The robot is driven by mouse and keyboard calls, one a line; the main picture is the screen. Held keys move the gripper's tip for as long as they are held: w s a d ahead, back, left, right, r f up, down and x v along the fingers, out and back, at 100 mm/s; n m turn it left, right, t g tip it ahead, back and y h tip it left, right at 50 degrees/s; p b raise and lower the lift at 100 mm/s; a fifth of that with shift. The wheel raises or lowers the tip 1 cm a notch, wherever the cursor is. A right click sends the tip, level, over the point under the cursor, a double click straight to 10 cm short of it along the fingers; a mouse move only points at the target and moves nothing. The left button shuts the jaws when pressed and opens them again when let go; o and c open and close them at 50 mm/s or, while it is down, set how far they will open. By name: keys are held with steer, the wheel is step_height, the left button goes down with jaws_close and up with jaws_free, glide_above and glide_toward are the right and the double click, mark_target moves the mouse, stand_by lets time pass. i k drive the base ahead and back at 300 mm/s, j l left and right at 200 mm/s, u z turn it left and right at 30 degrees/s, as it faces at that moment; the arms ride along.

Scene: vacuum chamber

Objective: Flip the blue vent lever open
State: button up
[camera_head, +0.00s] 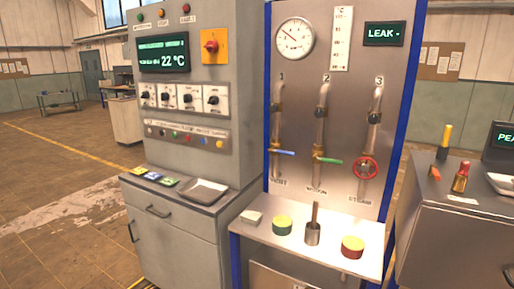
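The blue lever (281,152) sits on the leftmost of three vertical pipes, the one marked 1, on a grey upright panel (300,85). Its handle points to the right, roughly level and across the pipe. The label below this pipe is too small to read surely. My gripper is not in view, and no part of my arm shows near the lever.
A green lever (328,160) is on pipe 2 and a red handwheel (365,168) on pipe 3. A grey control cabinet (190,100) stands left. Open floor (60,200) lies far left.

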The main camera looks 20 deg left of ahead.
mark_target(286, 153)
steer(key=i+j+u, duration=0.1)
steer(key=i+j, duration=0.15)
steer(key=j, duration=0.2)
steer(key=i+j+u, duration=0.1)
steer(key=i+j, duration=0.15)
steer(key=j, duration=0.25)
steer(key=i+j, duration=0.3)
steer(key=i+j+u, duration=0.15)
steer(key=j, duration=0.4)
steer(key=i, duration=0.1)
